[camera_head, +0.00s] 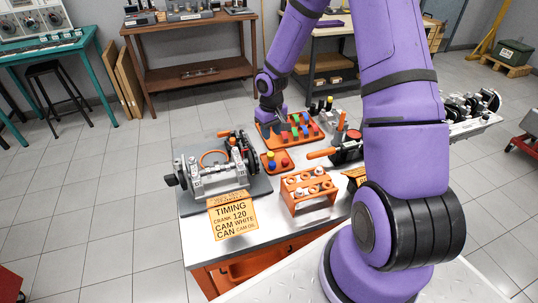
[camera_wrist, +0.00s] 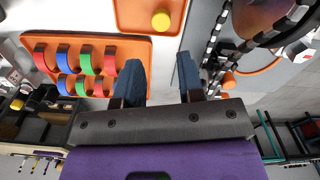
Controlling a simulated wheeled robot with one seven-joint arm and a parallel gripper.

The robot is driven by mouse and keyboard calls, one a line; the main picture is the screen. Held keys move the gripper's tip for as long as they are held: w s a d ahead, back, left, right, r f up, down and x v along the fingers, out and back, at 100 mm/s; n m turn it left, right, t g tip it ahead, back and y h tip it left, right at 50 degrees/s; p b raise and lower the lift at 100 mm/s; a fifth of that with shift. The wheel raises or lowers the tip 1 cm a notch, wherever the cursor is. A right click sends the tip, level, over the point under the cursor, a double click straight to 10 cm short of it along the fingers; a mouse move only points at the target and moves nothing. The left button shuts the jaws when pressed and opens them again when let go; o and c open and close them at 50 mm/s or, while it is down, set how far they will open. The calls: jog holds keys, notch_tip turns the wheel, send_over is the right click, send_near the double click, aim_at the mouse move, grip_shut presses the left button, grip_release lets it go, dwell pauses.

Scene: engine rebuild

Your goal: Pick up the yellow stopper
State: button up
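The yellow stopper (camera_head: 271,155) stands on a small orange tray (camera_head: 277,169) near the middle of the bench, beside a blue and a red stopper. In the wrist view the yellow stopper (camera_wrist: 161,20) is a round yellow disc on orange near the top edge, ahead of the fingertips and roughly in line with the gap between them. My gripper (camera_wrist: 160,68) is open, its two dark blue fingers apart with nothing between them. In the head view my gripper (camera_head: 284,122) hangs over the larger orange tray, behind the small tray and apart from the stopper.
The larger orange tray (camera_wrist: 108,38) holds several red, blue and green pieces. An engine block assembly (camera_head: 222,170) stands left of the small tray. An orange rack (camera_head: 308,190) with pale parts and a timing card (camera_head: 232,216) are at the front. An orange-handled tool (camera_head: 321,153) lies right.

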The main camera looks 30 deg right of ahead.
aim_at(271, 154)
notch_tip(271, 154, down, 11)
jog(key=shift+a+r, duration=0.1)
jog(key=shift+r, duration=0.1)
grip_shut()
notch_tip(271, 154, up, 9)
jog(key=shift+r, duration=0.55)
dwell(0.5)
jog(key=shift+a, duration=0.1)
